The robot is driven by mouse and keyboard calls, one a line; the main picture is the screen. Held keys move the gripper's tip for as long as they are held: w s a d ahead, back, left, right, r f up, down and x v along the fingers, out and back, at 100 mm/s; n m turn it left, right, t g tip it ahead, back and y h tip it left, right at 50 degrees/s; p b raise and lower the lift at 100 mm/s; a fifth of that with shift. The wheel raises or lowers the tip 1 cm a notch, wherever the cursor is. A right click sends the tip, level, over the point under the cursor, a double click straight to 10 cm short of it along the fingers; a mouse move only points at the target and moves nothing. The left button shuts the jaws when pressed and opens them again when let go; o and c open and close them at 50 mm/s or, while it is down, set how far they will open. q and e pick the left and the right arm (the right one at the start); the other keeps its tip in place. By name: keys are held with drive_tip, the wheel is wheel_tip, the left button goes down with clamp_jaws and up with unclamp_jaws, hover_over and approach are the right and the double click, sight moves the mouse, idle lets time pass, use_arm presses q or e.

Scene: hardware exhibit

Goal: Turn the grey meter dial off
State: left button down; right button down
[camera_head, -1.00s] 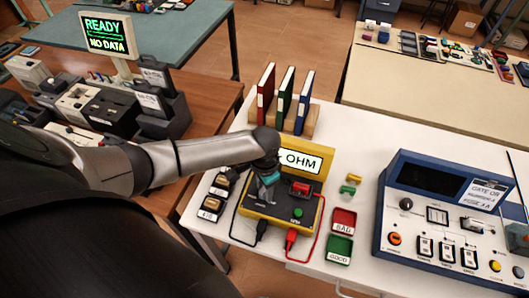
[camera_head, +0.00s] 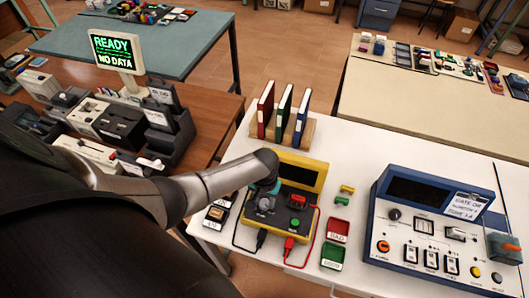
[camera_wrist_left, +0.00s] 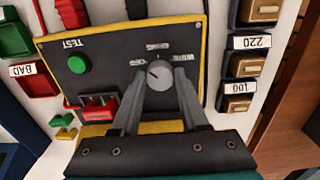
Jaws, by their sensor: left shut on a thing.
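The yellow-framed meter (camera_head: 316,180) stands on the white table, and its display (camera_head: 297,175) is dark. The grey meter dial (camera_wrist_left: 159,70) sits on its black panel, with small labels around it that I cannot read surely. My left gripper (camera_wrist_left: 158,80) is shut on the dial, one finger on each side. My right gripper is not in view.
A red clip block (camera_wrist_left: 97,107) and a green button (camera_wrist_left: 78,64) are beside the dial. Black and red leads run from the meter's front. Red (camera_head: 338,231) and green (camera_head: 332,257) trays lie right of it. Binders (camera_head: 284,112) stand behind it.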

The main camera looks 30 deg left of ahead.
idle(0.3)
use_arm(q)
drive_tip(key=shift+c, duration=2.1)
unclamp_jaws()
wheel_tip(320, 180, up, 8)
drive_tip(key=p, duration=0.2)
drive_tip(key=shift+p, duration=0.35)
wheel_tip(320, 180, up, 7)
hover_over(264, 202)
drive_tip(key=shift+d+r, duration=0.1)
drive_tip(key=shift+r, duration=0.05)
